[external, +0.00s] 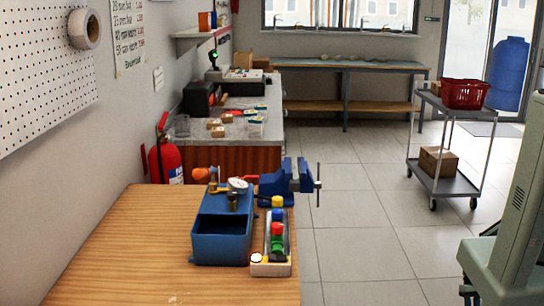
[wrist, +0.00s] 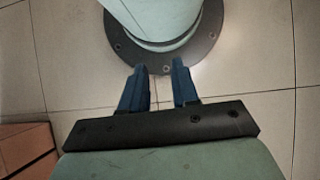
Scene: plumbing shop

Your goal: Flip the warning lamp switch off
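A narrow control panel (external: 284,268) lies near the right edge of the wooden table in the external view. It carries yellow, red and green round parts in a row. The panel is not in the wrist view.
A blue open box (external: 221,240) stands directly left of the panel, with a gauge and fittings behind it. A blue vise (external: 285,180) is at the table's far right corner. The wooden table (external: 130,250) is clear at left. A red extinguisher (external: 166,160) stands by the wall.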

